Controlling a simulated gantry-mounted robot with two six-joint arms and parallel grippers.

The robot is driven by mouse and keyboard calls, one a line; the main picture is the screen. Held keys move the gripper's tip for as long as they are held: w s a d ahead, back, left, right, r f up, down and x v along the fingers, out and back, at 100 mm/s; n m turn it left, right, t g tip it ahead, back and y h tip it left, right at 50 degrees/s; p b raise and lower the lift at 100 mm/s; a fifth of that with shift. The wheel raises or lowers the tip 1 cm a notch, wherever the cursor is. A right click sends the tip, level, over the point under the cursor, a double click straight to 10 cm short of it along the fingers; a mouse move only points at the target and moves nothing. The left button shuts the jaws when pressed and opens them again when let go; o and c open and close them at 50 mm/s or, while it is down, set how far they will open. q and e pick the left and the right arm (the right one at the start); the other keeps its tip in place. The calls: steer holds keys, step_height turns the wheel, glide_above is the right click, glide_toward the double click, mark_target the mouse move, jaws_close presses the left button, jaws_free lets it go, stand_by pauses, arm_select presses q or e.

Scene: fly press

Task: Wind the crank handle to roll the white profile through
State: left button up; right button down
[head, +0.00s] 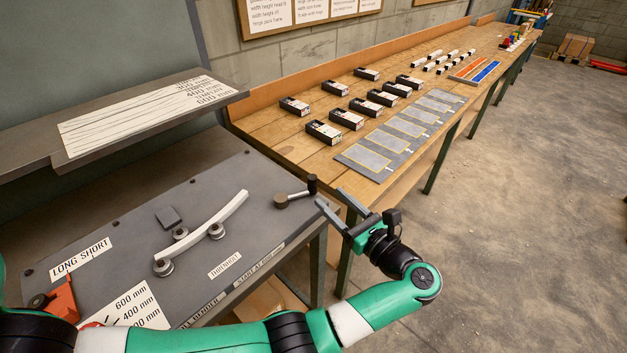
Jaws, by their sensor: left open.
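The crank handle (296,195) is at the right end of the grey bender plate (120,235), with a short arm and an upright black knob (312,183). The white profile (212,221) is a curved strip lying among the rollers (216,231) in the middle of the plate. My left gripper (331,198) is open and empty, its fingers pointing toward the crank knob. The fingertips look just to the right of the knob; I cannot tell the exact gap. My right gripper is not in view.
A raised shelf with a printed size chart (145,112) stands behind the plate. An orange part (64,299) is at the plate's left end. A long wooden bench (290,145) holds several black boxes (323,131) and grey mats (371,159). The floor at right is clear.

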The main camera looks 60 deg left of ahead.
arm_select(q)
steer(key=a, duration=0.3)
steer(key=s+a, duration=0.1)
steer(key=a, duration=0.3)
steer(key=s+a, duration=0.1)
steer(key=a, duration=0.3)
steer(key=shift+a+r, duration=0.1)
steer(key=shift+a, duration=0.1)
jaws_close()
stand_by(1.0)
